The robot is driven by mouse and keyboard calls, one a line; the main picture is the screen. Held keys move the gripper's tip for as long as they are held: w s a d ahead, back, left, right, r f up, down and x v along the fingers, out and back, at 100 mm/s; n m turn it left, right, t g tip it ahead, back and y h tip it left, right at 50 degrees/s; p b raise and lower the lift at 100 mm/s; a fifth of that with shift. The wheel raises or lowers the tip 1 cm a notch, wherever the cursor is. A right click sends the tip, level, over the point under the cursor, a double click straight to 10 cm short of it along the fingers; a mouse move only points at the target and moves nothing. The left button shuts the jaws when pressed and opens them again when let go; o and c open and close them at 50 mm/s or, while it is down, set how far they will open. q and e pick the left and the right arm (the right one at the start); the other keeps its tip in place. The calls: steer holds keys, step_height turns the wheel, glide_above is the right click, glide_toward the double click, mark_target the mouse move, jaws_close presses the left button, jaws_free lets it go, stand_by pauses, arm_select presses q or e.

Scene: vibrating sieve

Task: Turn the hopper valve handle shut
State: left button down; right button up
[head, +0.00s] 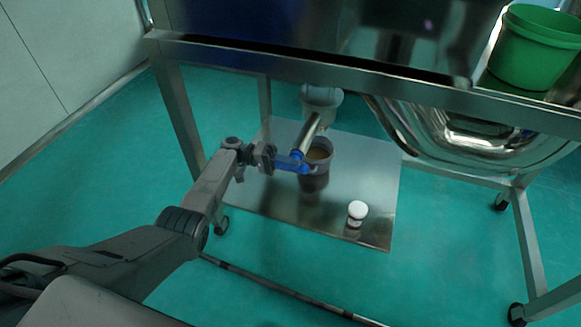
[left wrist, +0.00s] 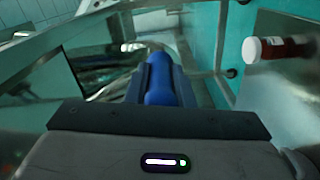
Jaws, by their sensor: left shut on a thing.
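The blue valve handle (head: 291,162) sits at the lower end of a metal outlet pipe (head: 309,133) under the steel frame. My left gripper (head: 271,159) comes in from the left and is shut on the handle. In the left wrist view the blue handle (left wrist: 160,82) lies between the two dark fingers, pointing away from the gripper. A dark container (head: 314,178) with brownish contents stands below and beside the pipe end. My right gripper is in neither view.
A white-capped bottle (head: 356,213) stands on the lower steel shelf (head: 270,195); the bottle also shows in the left wrist view (left wrist: 275,49). A frame leg (head: 178,120) rises left of my arm. A green bucket (head: 535,45) is at the upper right.

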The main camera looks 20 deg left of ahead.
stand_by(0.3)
arm_select(q)
steer(key=c, duration=1.3)
jaws_free()
steer(key=a+b, duration=0.2)
steer(key=a, duration=0.5)
steer(key=shift+w+a, duration=0.15)
steer(key=shift+a, duration=0.1)
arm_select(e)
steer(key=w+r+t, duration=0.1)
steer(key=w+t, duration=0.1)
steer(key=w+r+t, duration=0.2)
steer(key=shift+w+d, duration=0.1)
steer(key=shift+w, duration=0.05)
arm_select(q)
steer(key=shift+f, duration=0.15)
